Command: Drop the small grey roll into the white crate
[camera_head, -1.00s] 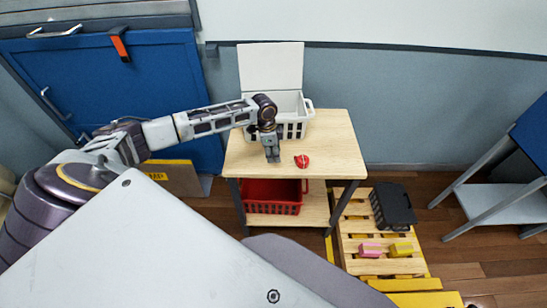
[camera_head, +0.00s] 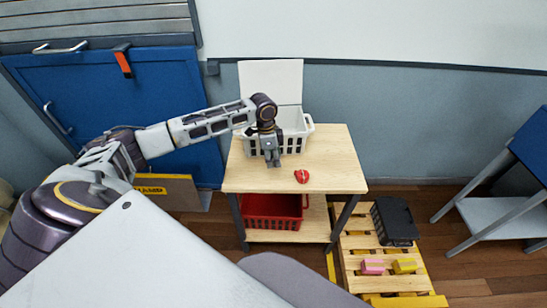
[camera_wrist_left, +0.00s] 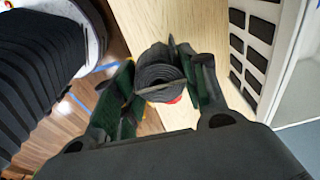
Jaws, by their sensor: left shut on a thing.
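The small grey roll (camera_wrist_left: 158,74) is a dark grey coiled strap, seen end-on in the left wrist view between my fingers. My left gripper (camera_head: 271,163) is shut on it, just in front of the white crate (camera_head: 295,137); it also shows in the left wrist view (camera_wrist_left: 162,82). In the head view the roll cannot be made out against the fingers. The crate stands at the back of the wooden table with its lid raised behind it. Its slotted wall (camera_wrist_left: 252,40) shows right of the roll in the left wrist view. My right gripper is out of view.
A red roll (camera_head: 301,176) lies on the table top (camera_head: 335,165), right of my left gripper. A red basket (camera_head: 270,212) is on the shelf below. A black crate (camera_head: 394,221), a pink block (camera_head: 372,267) and a yellow block (camera_head: 404,265) are on the pallet.

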